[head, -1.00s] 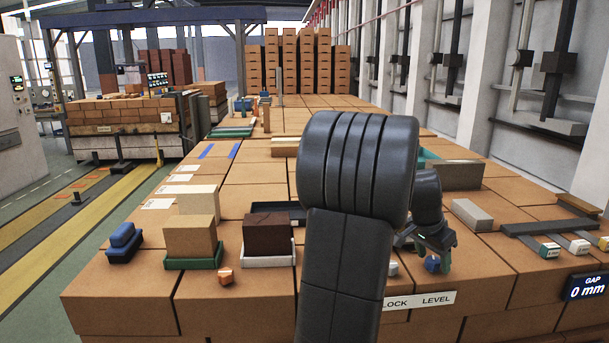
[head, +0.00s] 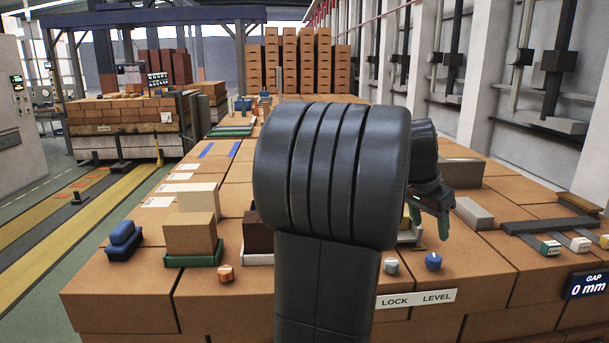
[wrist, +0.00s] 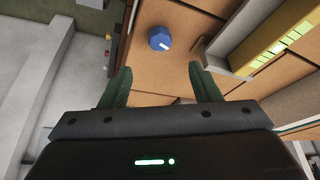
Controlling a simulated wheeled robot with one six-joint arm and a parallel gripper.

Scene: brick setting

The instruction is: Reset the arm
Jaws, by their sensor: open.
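My gripper (head: 432,222) hangs above the right part of the brick worktop, its fingers pointing down. In the wrist view its two green fingers (wrist: 157,85) stand apart with nothing between them. A blue knob (head: 433,261) is on the front edge of the worktop, just below and in front of my gripper. The knob also shows in the wrist view (wrist: 160,38), beyond the fingertips and apart from them. My arm hides the middle of the worktop.
A grey knob (head: 391,266) sits above the "LOCK LEVEL" label (head: 416,299). An orange knob (head: 225,274), a tan block (head: 190,236) on a green tray and a blue block (head: 123,238) stand at the left. A grey block (head: 474,213) lies right of my gripper.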

